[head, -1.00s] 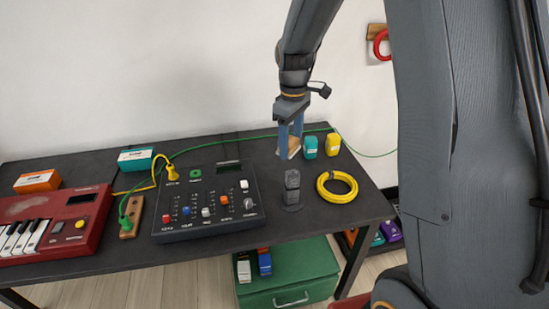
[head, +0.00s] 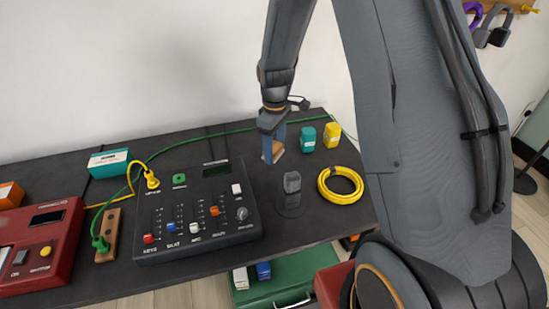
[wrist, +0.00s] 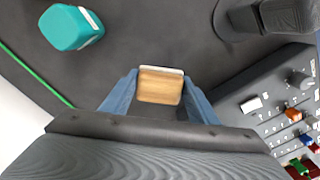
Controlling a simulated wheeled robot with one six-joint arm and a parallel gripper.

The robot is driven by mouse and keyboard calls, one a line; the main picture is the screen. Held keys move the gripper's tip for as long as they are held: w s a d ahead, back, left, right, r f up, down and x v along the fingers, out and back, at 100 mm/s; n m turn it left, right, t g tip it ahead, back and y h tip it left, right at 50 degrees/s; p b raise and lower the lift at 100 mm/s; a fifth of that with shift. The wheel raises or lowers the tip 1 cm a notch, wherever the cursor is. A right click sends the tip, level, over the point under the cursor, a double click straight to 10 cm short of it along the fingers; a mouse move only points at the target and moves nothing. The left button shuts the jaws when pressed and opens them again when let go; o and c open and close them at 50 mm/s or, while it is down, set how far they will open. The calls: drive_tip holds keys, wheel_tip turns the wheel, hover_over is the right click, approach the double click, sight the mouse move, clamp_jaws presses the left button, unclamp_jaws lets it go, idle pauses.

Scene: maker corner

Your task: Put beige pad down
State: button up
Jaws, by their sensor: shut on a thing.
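My gripper (head: 273,153) has blue fingers and is shut on the beige pad (head: 278,155). In the wrist view the pad (wrist: 160,88) is a small wood-toned block with a pale edge, held between the two fingertips. In the head view the fingers partly hide it. It is low over the dark table (head: 235,139), to the right of the mixer (head: 199,247) and behind the grey knob-like block (head: 292,182). I cannot tell whether the pad touches the table.
A teal block (head: 308,137) and a yellow block (head: 332,134) stand right of my gripper. A yellow cable coil (head: 340,186) lies at the right front. A green cable (head: 200,144) runs along the back.

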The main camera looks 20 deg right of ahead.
sight(275, 166)
drive_tip(key=shift+f+p, duration=0.4)
drive_tip(key=shift+f, duration=1.85)
drive_tip(key=shift+f, duration=0.1)
drive_tip(key=shift+f, duration=0.1)
drive_tip(key=o, duration=1)
wheel_tip(275, 166, up, 12)
drive_tip(key=shift+r+b, duration=0.1)
drive_tip(key=shift+b, duration=1.05)
drive_tip(key=s+r+m, duration=0.1)
drive_tip(key=s+m, duration=0.2)
drive_tip(key=s, duration=0.4)
drive_tip(key=s+m, duration=0.3)
drive_tip(key=s, duration=0.4)
drive_tip(key=s+r+m, duration=0.1)
drive_tip(key=s+m, duration=0.2)
drive_tip(key=s, duration=0.4)
drive_tip(key=shift+s+a+r+t, duration=0.2)
drive_tip(key=shift+s+r+t, duration=0.1)
drive_tip(key=shift+s+r, duration=0.1)
